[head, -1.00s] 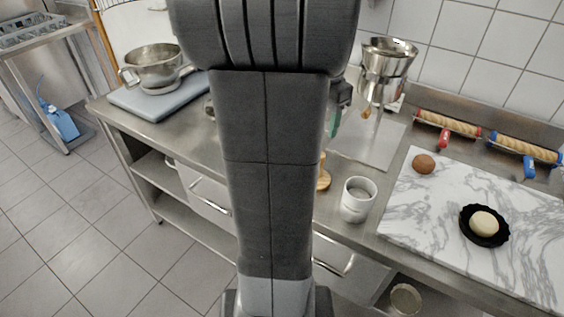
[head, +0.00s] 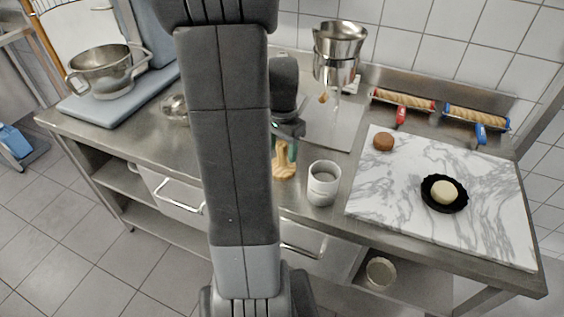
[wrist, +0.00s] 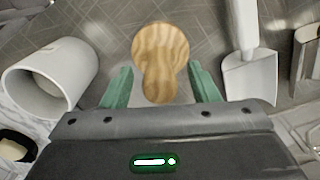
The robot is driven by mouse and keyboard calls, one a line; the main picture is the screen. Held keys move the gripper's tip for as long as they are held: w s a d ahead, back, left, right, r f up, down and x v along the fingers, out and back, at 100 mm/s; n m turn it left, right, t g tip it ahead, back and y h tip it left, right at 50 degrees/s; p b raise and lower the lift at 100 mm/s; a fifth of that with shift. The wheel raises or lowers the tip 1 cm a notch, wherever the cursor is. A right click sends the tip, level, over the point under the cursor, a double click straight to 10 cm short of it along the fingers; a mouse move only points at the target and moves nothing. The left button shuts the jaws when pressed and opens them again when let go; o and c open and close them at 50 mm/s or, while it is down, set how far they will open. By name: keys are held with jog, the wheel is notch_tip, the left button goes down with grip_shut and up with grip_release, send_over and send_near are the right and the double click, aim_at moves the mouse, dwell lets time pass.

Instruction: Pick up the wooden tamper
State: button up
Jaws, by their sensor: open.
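The wooden tamper (head: 284,162) stands on the steel counter, left of the white cup, with its broad round end down. In the wrist view the tamper (wrist: 160,58) sits at the middle, its narrower knob toward me. My gripper (wrist: 161,88) is open, with one green finger on each side of the tamper's knob and a gap on both sides. In the head view my gripper (head: 287,147) is just above and around the tamper's upper part, partly covered by my arm. Contact cannot be seen.
The white cup (head: 323,184) stands close on the right of the tamper. A white scoop or spatula (wrist: 249,70) lies on the other side in the wrist view. A marble board (head: 400,205) holds a brown ball (head: 383,141) and a black dish (head: 444,207).

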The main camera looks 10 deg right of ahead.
jog(key=shift+f, duration=0.55)
grip_shut()
